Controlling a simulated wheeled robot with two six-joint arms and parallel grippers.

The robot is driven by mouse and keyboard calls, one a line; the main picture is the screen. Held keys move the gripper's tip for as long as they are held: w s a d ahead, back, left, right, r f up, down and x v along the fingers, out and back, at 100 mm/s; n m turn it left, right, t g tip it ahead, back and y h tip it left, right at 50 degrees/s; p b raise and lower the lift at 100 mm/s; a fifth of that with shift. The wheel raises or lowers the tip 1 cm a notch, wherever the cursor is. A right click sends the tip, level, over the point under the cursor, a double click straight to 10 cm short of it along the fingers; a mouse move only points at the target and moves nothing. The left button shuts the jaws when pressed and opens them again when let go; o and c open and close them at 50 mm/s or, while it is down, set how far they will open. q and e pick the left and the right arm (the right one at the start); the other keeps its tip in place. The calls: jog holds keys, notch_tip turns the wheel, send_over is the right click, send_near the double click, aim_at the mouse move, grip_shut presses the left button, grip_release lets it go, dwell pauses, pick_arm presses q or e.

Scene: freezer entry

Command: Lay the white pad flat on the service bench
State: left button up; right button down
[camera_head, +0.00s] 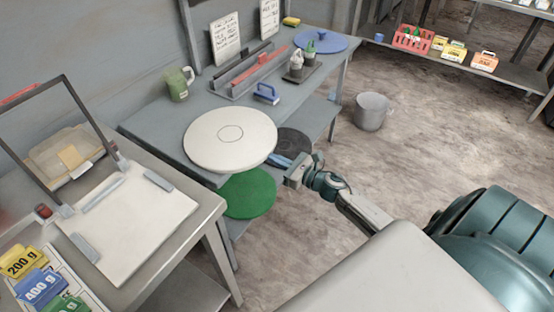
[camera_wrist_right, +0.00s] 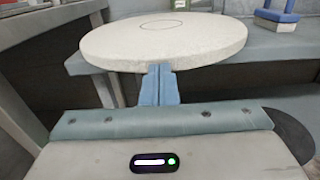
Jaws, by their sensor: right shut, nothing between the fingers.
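The white pad (camera_head: 230,139) is a thick round disc with a thin circle marked at its centre. It lies level on the grey service bench (camera_head: 150,124), its near edge reaching over the bench's front edge. It also shows in the right wrist view (camera_wrist_right: 165,40). My right gripper (camera_head: 280,160) is at the pad's near right edge, with its blue fingers shut and empty. In the right wrist view the fingertips (camera_wrist_right: 159,70) meet the pad's near rim in the picture; I cannot tell whether they touch it. My left gripper is out of view.
A green pad (camera_head: 248,195) and a dark pad (camera_head: 294,143) lie below on the lower shelf. A blue-handled tool (camera_head: 266,94), a green jug (camera_head: 179,84) and a blue disc (camera_head: 320,41) stand on the bench. A bucket (camera_head: 371,111) stands on the floor.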

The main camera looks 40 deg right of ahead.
aim_at(260, 152)
jog(key=x, duration=0.6)
jog(key=shift+w+a, duration=0.15)
jog(key=shift+w, duration=0.15)
jog(key=shift+s, duration=0.1)
